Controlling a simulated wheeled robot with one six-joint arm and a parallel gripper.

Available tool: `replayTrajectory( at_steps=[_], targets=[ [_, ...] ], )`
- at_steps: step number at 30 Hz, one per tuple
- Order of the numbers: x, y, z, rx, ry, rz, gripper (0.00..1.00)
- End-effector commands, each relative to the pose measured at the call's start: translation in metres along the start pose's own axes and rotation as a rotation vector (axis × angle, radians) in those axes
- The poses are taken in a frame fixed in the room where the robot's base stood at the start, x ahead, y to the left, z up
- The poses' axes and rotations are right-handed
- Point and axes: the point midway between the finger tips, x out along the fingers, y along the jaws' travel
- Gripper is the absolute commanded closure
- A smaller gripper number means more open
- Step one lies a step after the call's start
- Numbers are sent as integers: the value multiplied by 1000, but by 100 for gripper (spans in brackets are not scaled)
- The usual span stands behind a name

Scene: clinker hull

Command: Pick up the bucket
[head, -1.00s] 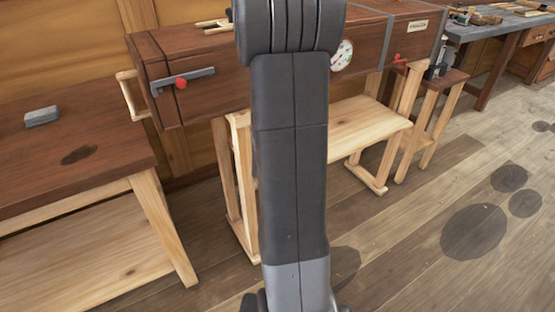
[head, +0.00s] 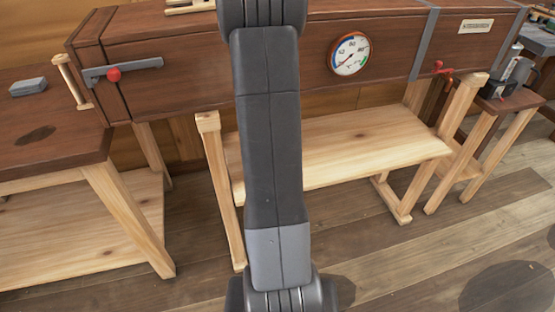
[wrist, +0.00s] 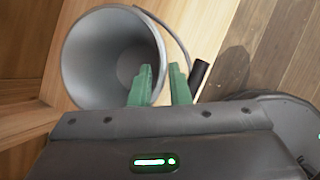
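The bucket (wrist: 86,62) is a grey metal pail in the wrist view, with its open mouth towards the camera. Its thin wire handle curves past its right side to a dark grip (wrist: 200,74). My gripper (wrist: 160,82) has two green fingers, set apart with a gap between them. The left finger overlaps the bucket's mouth and the right finger is just outside it, so the near right rim lies between them. I cannot tell whether they touch it. In the head view my arm blocks the middle, and neither bucket nor gripper shows.
A long brown wooden box (head: 220,65) with a round gauge (head: 348,54) stands on trestles. A pale low bench (head: 350,145) is beneath it. A workbench (head: 45,165) stands left, a small stool (head: 505,105) right. Plank floor (head: 410,265) is open in front.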

Motion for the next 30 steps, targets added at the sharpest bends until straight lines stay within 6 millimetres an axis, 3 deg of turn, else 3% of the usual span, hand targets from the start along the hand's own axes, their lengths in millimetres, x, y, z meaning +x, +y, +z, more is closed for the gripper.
replayTrajectory(
  at_steps=[6,10,18,21,30],
  targets=[
    [36,1,-2,0,0,-3,84],
    [48,2,-1,1,0,-2,84],
    [49,2,0,0,0,0,84],
    [49,2,0,0,0,-1,100],
    [48,3,0,0,-1,0,100]
  ],
)
